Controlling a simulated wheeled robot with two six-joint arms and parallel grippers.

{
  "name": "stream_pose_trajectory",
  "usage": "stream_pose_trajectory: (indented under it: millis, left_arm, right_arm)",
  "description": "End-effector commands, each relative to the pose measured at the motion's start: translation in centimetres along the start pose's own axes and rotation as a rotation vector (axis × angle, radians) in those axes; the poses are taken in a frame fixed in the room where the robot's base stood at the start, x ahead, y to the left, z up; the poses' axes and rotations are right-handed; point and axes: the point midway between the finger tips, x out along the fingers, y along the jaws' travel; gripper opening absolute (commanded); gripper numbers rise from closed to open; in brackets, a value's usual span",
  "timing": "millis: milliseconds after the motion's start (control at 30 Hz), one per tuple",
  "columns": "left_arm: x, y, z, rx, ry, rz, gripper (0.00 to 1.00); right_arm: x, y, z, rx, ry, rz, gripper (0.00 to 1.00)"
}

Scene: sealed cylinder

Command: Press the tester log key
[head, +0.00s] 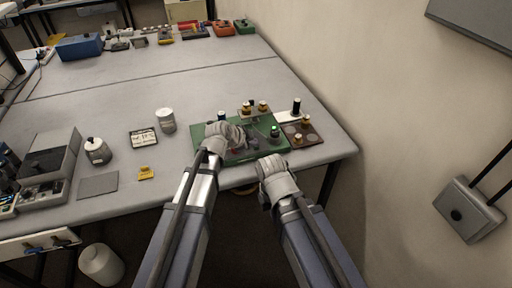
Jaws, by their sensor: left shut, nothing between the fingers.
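A green tester panel (210,130) lies near the table's front right corner. A lit green lamp or button (274,131) stands at its right part. My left gripper (232,136) is shut and empty, over the left middle of the panel, and hides part of it. Whether it touches the panel I cannot tell. Dark and reddish parts show beside its fingers, too small to read. I cannot make out which part is the log key. My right gripper (276,172) is at the table's front edge, in front of the panel; its fingers are not clear.
A brown plate with knobs (313,138) sits right of the panel. A grey canister (167,121), a labelled card (143,138) and a yellow piece (146,173) lie to the left. The wall (345,80) runs close along the table's right side. The table's middle is clear.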

Motion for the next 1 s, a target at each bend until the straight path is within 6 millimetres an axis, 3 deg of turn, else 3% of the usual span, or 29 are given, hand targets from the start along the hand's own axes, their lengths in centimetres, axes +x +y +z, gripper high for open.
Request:
stream_pose_trajectory:
  millis: [733, 1000]
  left_arm:
    - [0.4, 0.3, 0.3, 0.0, 0.0, 0.0, 0.0]
    - [-0.3, -0.2, -0.2, 0.0, 0.0, 0.0, 0.0]
  right_arm:
    - [0.5, -0.1, 0.0, 0.0, 0.0, 0.0, 0.0]
    - [-0.5, 0.0, 0.0, 0.0, 0.0, 0.0, 0.0]
